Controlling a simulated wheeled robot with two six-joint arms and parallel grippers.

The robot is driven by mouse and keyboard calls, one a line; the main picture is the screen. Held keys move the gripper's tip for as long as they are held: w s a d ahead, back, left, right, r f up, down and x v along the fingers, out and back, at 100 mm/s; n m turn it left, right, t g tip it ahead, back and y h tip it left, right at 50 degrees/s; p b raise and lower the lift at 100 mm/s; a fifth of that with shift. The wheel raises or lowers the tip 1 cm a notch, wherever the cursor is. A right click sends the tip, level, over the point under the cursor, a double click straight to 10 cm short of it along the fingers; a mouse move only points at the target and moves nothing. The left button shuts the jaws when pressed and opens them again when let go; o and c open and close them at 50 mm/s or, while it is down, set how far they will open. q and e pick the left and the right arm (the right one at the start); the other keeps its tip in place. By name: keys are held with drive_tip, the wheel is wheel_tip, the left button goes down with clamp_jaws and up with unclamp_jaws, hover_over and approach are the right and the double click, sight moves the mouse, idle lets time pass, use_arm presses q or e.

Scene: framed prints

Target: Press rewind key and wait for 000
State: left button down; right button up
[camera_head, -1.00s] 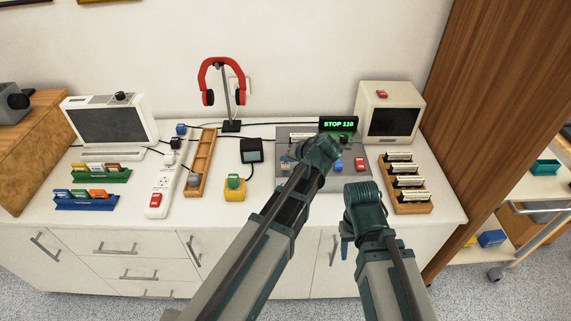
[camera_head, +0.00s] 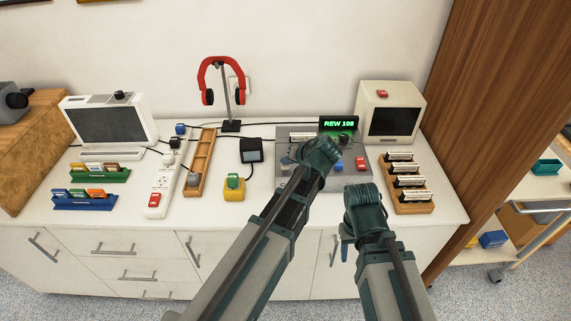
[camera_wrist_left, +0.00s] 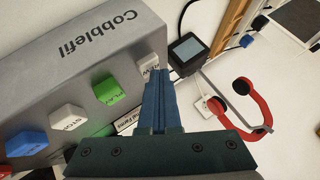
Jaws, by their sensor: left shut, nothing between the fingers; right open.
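The grey tape deck (camera_head: 283,135) stands at the back of the counter, partly behind my left arm. Its display (camera_head: 339,124) reads "REW 108" in green. In the left wrist view the deck shows a white key (camera_wrist_left: 152,62), a green PLAY key (camera_wrist_left: 110,91), a white STOP key (camera_wrist_left: 69,117) and a blue key (camera_wrist_left: 22,143). My left gripper (camera_wrist_left: 158,73) is shut and empty, its tips at the white key beside PLAY, covering part of it. Contact is hard to see. My right gripper (camera_head: 345,249) is open and empty at the counter's front edge.
A red key (camera_head: 360,164) shows on the deck's right. A wooden rack of labelled cards (camera_head: 412,208) and a small monitor (camera_head: 390,112) stand to the right. Red headphones (camera_head: 221,68) on a stand and a yellow block (camera_head: 234,192) are to the left.

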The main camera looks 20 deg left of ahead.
sight(287, 167)
use_arm(q)
drive_tip(key=shift+f, duration=0.3)
drive_tip(key=shift+r, duration=0.15)
idle(0.4)
drive_tip(key=shift+r+p, duration=1.05)
drive_tip(key=shift+r, duration=0.1)
wheel_tip(287, 167, up, 5)
drive_tip(key=p, duration=0.5)
idle(0.3)
